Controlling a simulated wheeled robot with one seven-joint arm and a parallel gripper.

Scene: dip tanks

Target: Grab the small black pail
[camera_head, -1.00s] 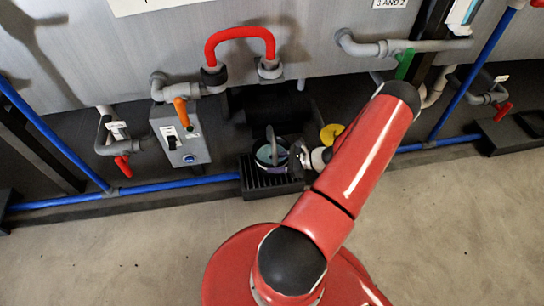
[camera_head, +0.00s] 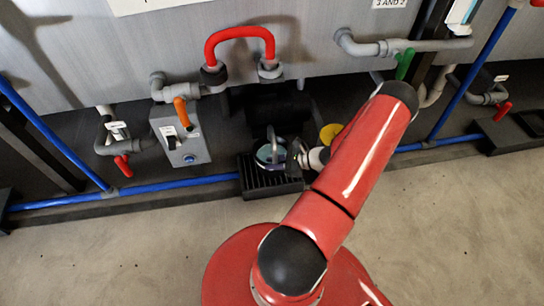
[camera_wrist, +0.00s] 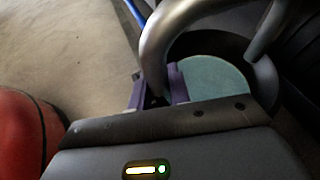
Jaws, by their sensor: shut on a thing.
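The small black pail (camera_head: 263,155) stands on a dark slatted grate in the head view, with pale teal liquid inside and a grey handle arching over it. In the wrist view the pail's dark rim (camera_wrist: 268,82) and teal contents show at the upper right, and the thick grey handle (camera_wrist: 158,40) curves down between my gripper's purple fingers. My gripper (camera_wrist: 158,92) is shut on the handle. In the head view my gripper (camera_head: 292,155) is at the pail's right side, small and partly hidden by the pail and wrist.
The slatted grate (camera_head: 270,185) sits on the floor below the tank wall. A grey switch box (camera_head: 182,138) with an orange-handled valve is to the left. A yellow round thing (camera_head: 331,133) is behind my arm. Blue pipes (camera_head: 130,188) run low along the wall. The floor in front is clear.

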